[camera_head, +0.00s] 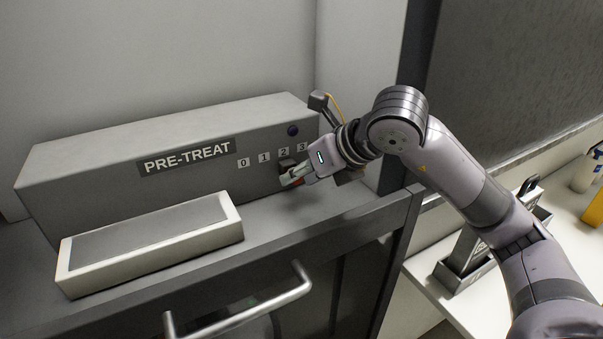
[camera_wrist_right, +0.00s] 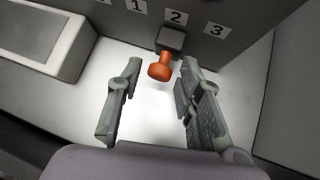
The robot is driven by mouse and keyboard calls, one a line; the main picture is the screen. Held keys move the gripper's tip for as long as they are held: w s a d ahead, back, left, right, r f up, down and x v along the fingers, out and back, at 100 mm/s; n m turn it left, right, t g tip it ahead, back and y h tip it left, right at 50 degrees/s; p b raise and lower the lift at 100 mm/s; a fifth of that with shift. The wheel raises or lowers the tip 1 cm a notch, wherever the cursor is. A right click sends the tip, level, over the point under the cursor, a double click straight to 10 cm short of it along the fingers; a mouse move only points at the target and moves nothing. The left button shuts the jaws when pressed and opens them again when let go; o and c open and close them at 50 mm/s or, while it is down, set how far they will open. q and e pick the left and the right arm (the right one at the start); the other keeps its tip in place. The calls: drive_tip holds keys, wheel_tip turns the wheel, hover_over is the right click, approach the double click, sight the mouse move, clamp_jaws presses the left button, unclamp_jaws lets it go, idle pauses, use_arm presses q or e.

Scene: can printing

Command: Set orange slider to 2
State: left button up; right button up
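The grey PRE-TREAT box (camera_head: 100,185) has a row of labels 0, 1, 2 and 3 on its front. The orange slider knob (camera_wrist_right: 160,68) sticks out of a dark grey block (camera_wrist_right: 171,40). In the right wrist view the block is just below the label 2 (camera_wrist_right: 175,17). My right gripper (camera_wrist_right: 162,72) is open, with a finger on each side of the knob and gaps showing between. In the head view my right gripper (camera_head: 290,179) is at the box front below labels 2 and 3 and hides most of the knob. My left gripper is not in view.
A pale tray-like pad (camera_head: 150,240) lies in front of the box on the left. A cabinet handle (camera_head: 240,303) runs below the counter edge. A dark frame post (camera_head: 395,220) stands right of the box. A side counter (camera_head: 420,265) holds a grey stand.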

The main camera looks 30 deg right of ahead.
drive_tip(key=shift+o, duration=0.5)
drive_tip(key=shift+s+r, duration=0.1)
drive_tip(key=v, duration=1.1)
drive_tip(key=shift+s+r, duration=0.2)
drive_tip(key=shift+s, duration=0.05)
drive_tip(key=shift+r, duration=0.1)
